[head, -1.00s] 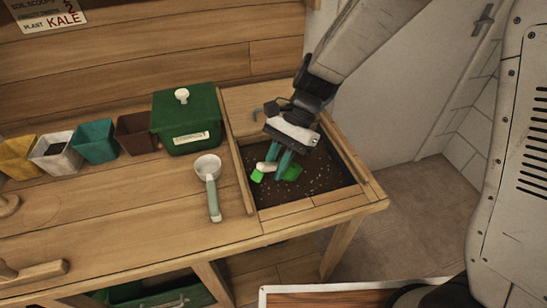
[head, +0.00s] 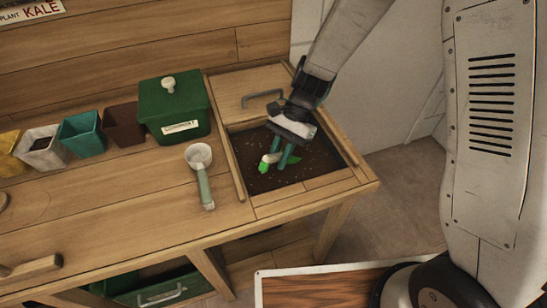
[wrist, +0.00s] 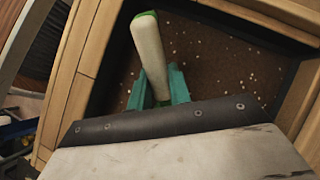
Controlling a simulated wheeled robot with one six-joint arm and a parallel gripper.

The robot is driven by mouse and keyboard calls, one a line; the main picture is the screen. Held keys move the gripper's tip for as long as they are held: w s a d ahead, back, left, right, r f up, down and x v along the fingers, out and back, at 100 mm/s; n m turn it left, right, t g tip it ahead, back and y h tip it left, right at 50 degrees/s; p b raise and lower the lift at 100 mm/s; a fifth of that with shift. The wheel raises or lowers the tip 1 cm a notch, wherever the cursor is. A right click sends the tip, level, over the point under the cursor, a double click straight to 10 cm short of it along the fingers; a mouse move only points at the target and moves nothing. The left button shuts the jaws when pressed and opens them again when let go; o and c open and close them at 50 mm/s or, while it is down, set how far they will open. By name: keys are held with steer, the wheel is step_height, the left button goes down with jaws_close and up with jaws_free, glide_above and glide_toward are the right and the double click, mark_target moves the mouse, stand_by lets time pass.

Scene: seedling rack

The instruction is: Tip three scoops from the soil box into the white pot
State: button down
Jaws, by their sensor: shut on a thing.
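The soil box (head: 318,178) is a dark, sunken bin of speckled brown soil at the right end of the wooden bench. My gripper (head: 279,160) is over it, its teal fingers shut on a scoop by the pale handle (head: 272,157). The handle's green end (head: 264,168) points toward the front left, and a little green shows right of the fingers. In the wrist view the cream handle (wrist: 149,55) stands up between the teal fingers (wrist: 158,88). The scoop's bowl is mostly hidden, so I cannot tell whether it holds soil. The white pot (head: 30,158) stands at the left with dark soil inside.
A yellow pot (head: 8,166), a teal pot (head: 82,138) and a brown pot (head: 124,124) stand in the same row. A lidded green box (head: 172,110) is beside them. A pale cup-headed scoop with a green handle (head: 203,185) lies left of the soil box. The front bench is mostly clear.

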steer(key=shift+s+a+f+t+h, duration=0.1)
steer(key=shift+s+t+h, duration=0.05)
steer(key=shift+t+h, duration=0.35)
steer(key=shift+s+a+f+t+h, duration=0.1)
steer(key=shift+t+h, duration=0.3)
steer(key=shift+t, duration=0.2)
steer(key=shift+t+h, duration=0.4)
steer(key=shift+s+a+r+t+h, duration=0.4)
steer(key=shift+s+r+t, duration=0.05)
steer(key=shift+r, duration=1.15)
steer(key=shift+s+a+r+t+h, duration=0.4)
steer(key=shift+r+t, duration=0.1)
steer(key=shift+r, duration=1.05)
steer(key=shift+s+a+r+t+h, duration=0.35)
steer(key=shift+s+r+t+h, duration=0.1)
steer(key=shift+r, duration=1.15)
